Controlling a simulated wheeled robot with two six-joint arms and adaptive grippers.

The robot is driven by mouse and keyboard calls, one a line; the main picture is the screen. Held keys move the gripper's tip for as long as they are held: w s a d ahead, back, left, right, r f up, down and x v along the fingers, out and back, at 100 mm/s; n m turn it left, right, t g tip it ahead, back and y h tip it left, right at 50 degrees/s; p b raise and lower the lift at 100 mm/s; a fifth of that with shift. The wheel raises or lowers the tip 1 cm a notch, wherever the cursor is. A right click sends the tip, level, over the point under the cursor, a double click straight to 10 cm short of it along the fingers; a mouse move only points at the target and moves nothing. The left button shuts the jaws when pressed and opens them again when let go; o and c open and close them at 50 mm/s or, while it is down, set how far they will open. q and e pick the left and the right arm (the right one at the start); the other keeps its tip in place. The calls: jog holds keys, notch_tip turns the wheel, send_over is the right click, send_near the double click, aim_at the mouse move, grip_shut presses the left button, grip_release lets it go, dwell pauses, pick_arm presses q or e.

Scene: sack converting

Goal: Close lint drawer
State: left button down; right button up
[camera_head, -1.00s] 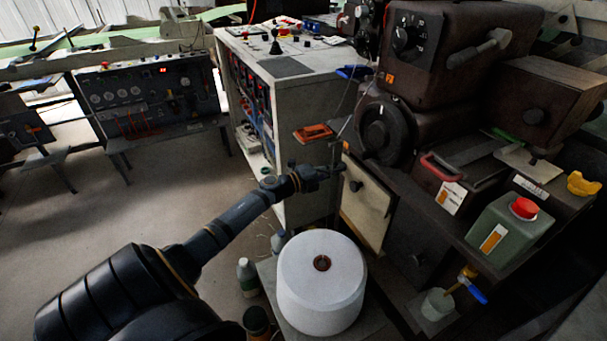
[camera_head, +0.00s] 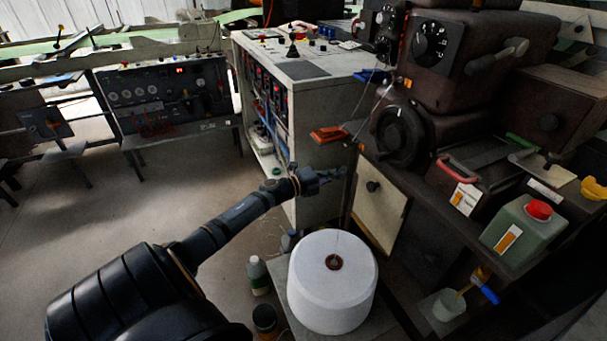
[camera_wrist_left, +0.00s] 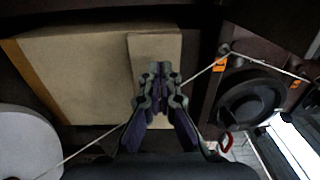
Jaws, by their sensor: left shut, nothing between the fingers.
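The lint drawer appears to be the cream panel (camera_head: 382,215) with a dark round knob (camera_head: 373,187), low on the brown machine. I cannot tell how far out it stands. My left gripper (camera_head: 344,172) is just left of the panel's upper left edge, with a small gap in the picture. In the left wrist view its fingers (camera_wrist_left: 157,68) are together and empty, in front of a tan panel (camera_wrist_left: 75,70); contact cannot be judged. The knob does not show there. My right gripper is not in view.
A white yarn cone (camera_head: 333,290) stands below the panel, with bottles (camera_head: 258,275) beside it. A grey cabinet (camera_head: 310,110) is behind my left gripper. A thin white thread (camera_wrist_left: 95,148) crosses the wrist view. A green can (camera_head: 522,232) sits on the right shelf.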

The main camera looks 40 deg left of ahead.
pick_arm(q)
jog(key=p+v, duration=0.3)
jog(key=v, duration=0.5)
jog(key=shift+f, duration=0.25)
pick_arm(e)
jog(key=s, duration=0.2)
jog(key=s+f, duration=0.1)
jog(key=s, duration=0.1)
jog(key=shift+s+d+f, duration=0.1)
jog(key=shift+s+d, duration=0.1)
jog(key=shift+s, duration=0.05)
